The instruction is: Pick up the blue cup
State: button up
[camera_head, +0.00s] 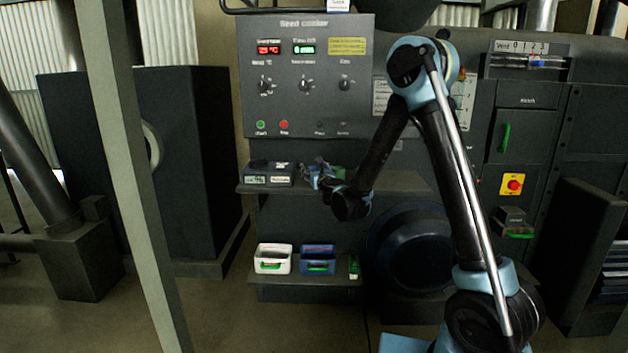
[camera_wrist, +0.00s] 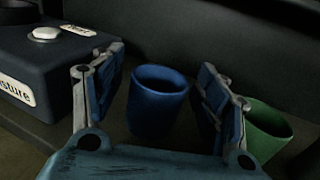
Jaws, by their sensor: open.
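The blue cup (camera_wrist: 156,104) stands upright on the upper shelf in the wrist view, its open rim facing up. My gripper (camera_wrist: 160,95) is open, with one finger to the left of the cup and one to the right. Gaps show between the cup and both fingers, and the cup looks a little beyond or level with the fingertips. In the head view my gripper (camera_head: 322,174) is at the upper shelf (camera_head: 405,184). There the blue cup cannot be told apart from the blue gripper fingers.
A green cup (camera_wrist: 268,128) stands just right of the right finger. A dark moisture meter box (camera_wrist: 45,65) sits close on the left, also in the head view (camera_head: 268,173). A white bin (camera_head: 272,259) and a blue bin (camera_head: 318,259) stand on the lower shelf. The control panel rises behind.

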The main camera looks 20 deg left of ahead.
jog(key=shift+c, duration=0.6)
jog(key=c, duration=1)
jog(key=shift+o, duration=0.2)
jog(key=shift+r, duration=0.1)
